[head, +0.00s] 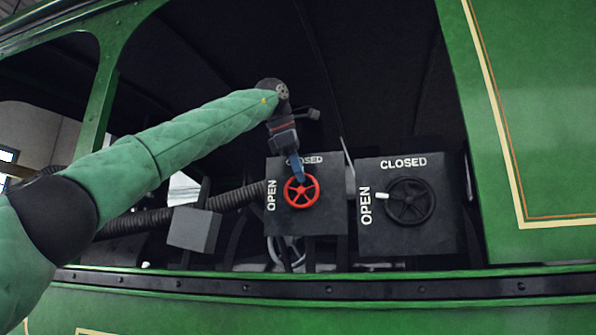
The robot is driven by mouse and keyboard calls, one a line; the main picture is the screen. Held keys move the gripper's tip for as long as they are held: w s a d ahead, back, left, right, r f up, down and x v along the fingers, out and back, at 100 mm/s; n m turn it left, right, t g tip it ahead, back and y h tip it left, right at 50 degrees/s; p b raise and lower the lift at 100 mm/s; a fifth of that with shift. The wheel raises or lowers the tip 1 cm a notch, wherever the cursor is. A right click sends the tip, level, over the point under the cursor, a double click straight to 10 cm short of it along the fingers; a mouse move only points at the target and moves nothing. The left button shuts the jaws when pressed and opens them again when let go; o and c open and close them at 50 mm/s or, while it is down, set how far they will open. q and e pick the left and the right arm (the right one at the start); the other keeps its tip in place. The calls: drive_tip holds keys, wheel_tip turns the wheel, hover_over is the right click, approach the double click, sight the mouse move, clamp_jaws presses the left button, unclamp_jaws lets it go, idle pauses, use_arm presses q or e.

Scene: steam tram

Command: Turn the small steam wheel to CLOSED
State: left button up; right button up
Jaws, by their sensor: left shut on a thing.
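The small steam wheel (312,190) is red and spoked, on a dark panel (328,222) lettered OPEN at its left and CLOSED along its top. My left gripper (299,174) reaches down from above, its blue fingers shut on the upper rim of the red wheel. The gripper covers part of the CLOSED lettering and the top of the wheel. I cannot see a pointer on the red wheel. My right gripper is not in view.
A larger black wheel (428,205) sits on a second panel (390,240) to the right, also lettered OPEN and CLOSED, with a white knob near OPEN. A ribbed hose (235,198) and a grey box (193,229) are at left.

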use_arm(q)
drive_tip(key=shift+f, duration=0.1)
drive_tip(key=o, duration=0.6)
drive_tip(key=shift+d, duration=0.1)
drive_tip(key=shift+o, duration=0.2)
drive_tip(key=b+v, duration=0.1)
drive_tip(key=v, duration=0.7)
drive_tip(key=shift+b, duration=0.3)
drive_tip(key=shift+f, duration=0.1)
